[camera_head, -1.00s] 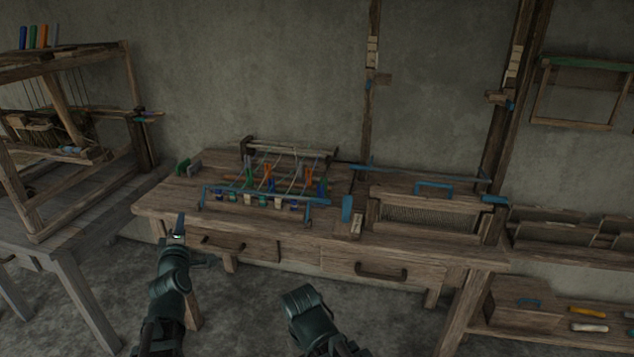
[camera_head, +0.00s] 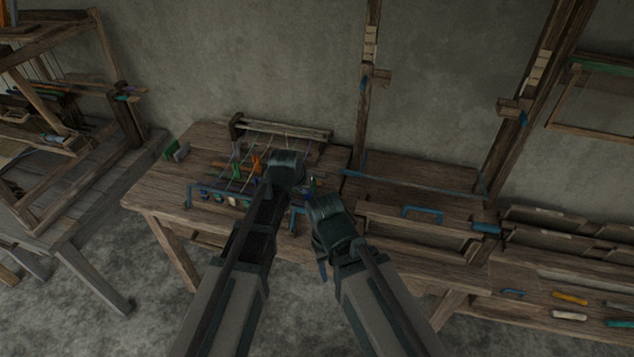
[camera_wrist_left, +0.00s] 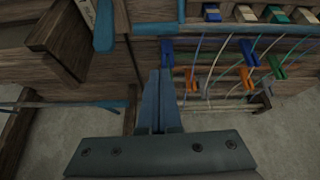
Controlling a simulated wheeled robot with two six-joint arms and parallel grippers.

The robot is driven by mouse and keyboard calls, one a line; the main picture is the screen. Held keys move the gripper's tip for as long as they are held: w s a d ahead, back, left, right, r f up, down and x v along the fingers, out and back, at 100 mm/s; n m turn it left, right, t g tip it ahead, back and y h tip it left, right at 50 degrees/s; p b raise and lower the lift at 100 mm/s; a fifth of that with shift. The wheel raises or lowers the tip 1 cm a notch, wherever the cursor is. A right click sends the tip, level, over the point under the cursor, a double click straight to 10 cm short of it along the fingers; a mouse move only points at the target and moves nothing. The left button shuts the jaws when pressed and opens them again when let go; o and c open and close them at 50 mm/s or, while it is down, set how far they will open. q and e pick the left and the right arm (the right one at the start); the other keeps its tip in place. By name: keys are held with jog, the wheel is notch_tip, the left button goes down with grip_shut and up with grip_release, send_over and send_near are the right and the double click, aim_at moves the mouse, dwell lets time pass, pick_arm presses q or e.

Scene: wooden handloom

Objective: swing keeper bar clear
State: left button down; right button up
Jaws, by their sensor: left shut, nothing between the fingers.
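A long thin bar with blue on it (camera_head: 415,180) lies along the back of the bench; it looks like the keeper bar, but I cannot be sure. In the left wrist view a bar with a blue end (camera_wrist_left: 70,104) lies to the left of my fingers, apart from them. My left gripper (camera_wrist_left: 158,74) is shut and empty, over the gap between that bar end and the yarn rack (camera_wrist_left: 235,29). In the head view the left wrist covers part of the rack (camera_head: 285,133). My right arm is at the bench front; its fingers cannot be made out.
A wooden reed frame with a blue handle (camera_head: 423,212) stands on the right of the bench (camera_head: 155,192). Upright posts (camera_head: 366,110) rise behind. A loom (camera_head: 105,70) is at the left. Both my forearms are close together over the bench front.

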pick_arm(q)
jog(key=shift+w+d+r+m, duration=0.1)
jog(key=shift+d+r+m, duration=0.2)
jog(key=shift+d, duration=0.2)
jog(key=shift+f, duration=0.1)
pick_arm(e)
jog(key=shift+w+d+r, duration=0.2)
jog(key=shift+w+r, duration=0.2)
jog(key=shift+r, duration=0.05)
pick_arm(q)
jog(key=b+x, duration=0.4)
jog(key=x, duration=0.1)
jog(key=b+x, duration=0.5)
jog(key=shift+a+f, duration=0.2)
jog(key=shift+f, duration=0.05)
jog(key=s, duration=0.1)
jog(key=s+r, duration=0.1)
jog(key=s+a+p, duration=0.1)
jog(key=s, duration=0.1)
jog(key=shift+s+a+r, duration=0.1)
jog(key=shift+s+r, duration=0.05)
pick_arm(e)
notch_tip(320, 180, down, 8)
jog(key=shift+f, duration=0.1)
